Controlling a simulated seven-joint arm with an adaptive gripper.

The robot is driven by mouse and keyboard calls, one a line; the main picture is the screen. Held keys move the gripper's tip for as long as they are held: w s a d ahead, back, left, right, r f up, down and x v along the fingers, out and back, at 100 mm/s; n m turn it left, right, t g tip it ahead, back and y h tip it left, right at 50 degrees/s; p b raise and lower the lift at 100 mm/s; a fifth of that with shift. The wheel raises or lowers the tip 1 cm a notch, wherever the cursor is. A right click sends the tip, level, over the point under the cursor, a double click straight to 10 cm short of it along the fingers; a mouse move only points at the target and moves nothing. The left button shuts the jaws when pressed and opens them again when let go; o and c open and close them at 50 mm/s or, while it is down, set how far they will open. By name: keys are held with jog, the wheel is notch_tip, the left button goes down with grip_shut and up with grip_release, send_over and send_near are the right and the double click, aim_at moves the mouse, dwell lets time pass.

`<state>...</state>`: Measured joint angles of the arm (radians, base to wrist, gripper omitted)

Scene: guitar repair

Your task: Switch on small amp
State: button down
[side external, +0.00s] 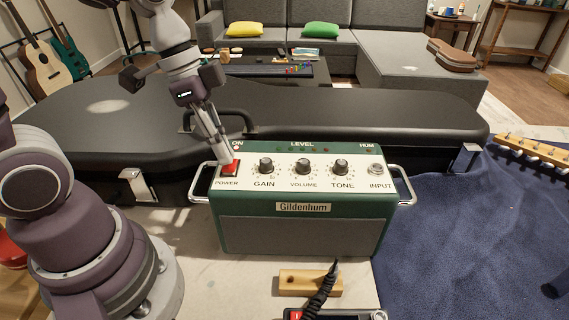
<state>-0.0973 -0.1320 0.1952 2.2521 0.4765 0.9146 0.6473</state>
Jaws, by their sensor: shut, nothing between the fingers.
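The small amp (300,235) is a green box with a grey front and a "Gildenhum" label. It stands upright on a pale work surface in the side external view. Its white top panel carries GAIN, VOLUME and TONE knobs and an INPUT jack. The red power switch (230,169) is at the panel's left end, above the word POWER. My gripper (226,158) is shut and empty, pointing down, with its fingertips at the upper edge of the red switch. I cannot tell whether they touch it.
A black guitar case (300,112) lies right behind the amp. Metal handles (405,186) stick out at the amp's sides. A wooden block (309,283) and a black coiled cable (322,293) lie in front. A blue cloth (470,240) covers the right side.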

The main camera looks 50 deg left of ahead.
aim_at(217, 177)
jog(key=v, duration=0.6)
jog(key=shift+r, duration=0.35)
jog(key=shift+s+a, duration=0.1)
jog(key=n+t+y, duration=0.1)
jog(key=n, duration=0.2)
jog(key=s+f+n+t+y, duration=0.1)
jog(key=n, duration=0.1)
jog(key=f+n+t+y, duration=0.1)
jog(key=n+t, duration=0.1)
jog(key=n, duration=0.1)
jog(key=shift+s+a+f+n, duration=0.15)
jog(key=shift+s+n, duration=0.1)
jog(key=shift+n, duration=0.05)
jog(key=c, duration=1.8)
grip_release()
